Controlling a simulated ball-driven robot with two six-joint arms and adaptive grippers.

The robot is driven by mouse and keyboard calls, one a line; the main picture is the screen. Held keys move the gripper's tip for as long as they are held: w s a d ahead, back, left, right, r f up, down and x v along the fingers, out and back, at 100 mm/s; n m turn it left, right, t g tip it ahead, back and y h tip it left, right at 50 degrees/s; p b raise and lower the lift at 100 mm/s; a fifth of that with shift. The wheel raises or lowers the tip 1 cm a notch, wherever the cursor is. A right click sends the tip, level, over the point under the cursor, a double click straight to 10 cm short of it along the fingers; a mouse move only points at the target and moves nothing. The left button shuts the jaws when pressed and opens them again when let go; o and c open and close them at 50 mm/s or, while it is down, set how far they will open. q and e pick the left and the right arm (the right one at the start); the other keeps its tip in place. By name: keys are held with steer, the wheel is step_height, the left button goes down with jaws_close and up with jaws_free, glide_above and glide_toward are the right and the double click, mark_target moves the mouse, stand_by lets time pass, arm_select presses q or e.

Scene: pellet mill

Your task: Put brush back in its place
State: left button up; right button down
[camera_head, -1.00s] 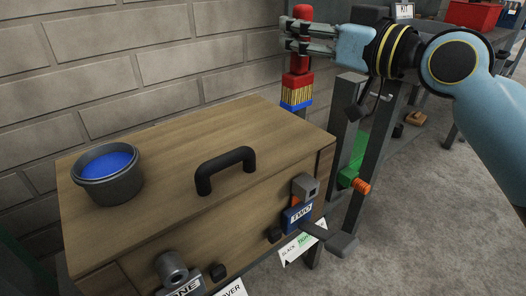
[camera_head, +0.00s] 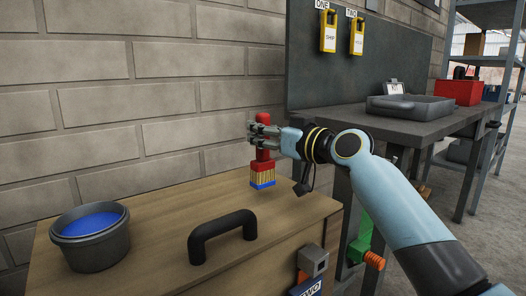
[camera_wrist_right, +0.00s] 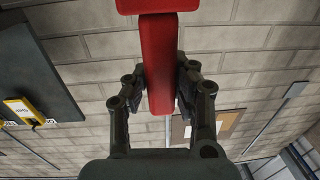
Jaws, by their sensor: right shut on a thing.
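The brush (camera_head: 263,178) has a red handle, a red ferrule and pale bristles with a blue lower end. My right gripper (camera_head: 261,138) is shut on its handle and holds it upright, bristles down, over the back right part of the wooden box top. In the right wrist view the red handle (camera_wrist_right: 160,70) runs between the two fingers (camera_wrist_right: 163,84). The bristles do not show there. I cannot tell which spot is the brush's place. My left gripper is not in view.
A dark pot (camera_head: 93,252) with blue contents stands on the wooden box (camera_head: 160,215), left of a black handle (camera_head: 222,236). A dark workbench (camera_head: 412,127) with a grey tray (camera_head: 411,106) and a red box (camera_head: 459,92) stands right. Yellow tags hang on the board (camera_head: 384,60).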

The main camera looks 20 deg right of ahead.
mark_target(263, 151)
step_height(263, 151, down, 3)
steer(key=shift+f+b, duration=0.1)
steer(key=shift+b, duration=0.4)
steer(key=c, duration=1.5)
jaws_free()
steer(key=shift+f, duration=0.1)
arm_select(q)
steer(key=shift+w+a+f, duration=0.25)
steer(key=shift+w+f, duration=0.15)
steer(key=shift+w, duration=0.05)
arm_select(e)
steer(key=o, duration=0.4)
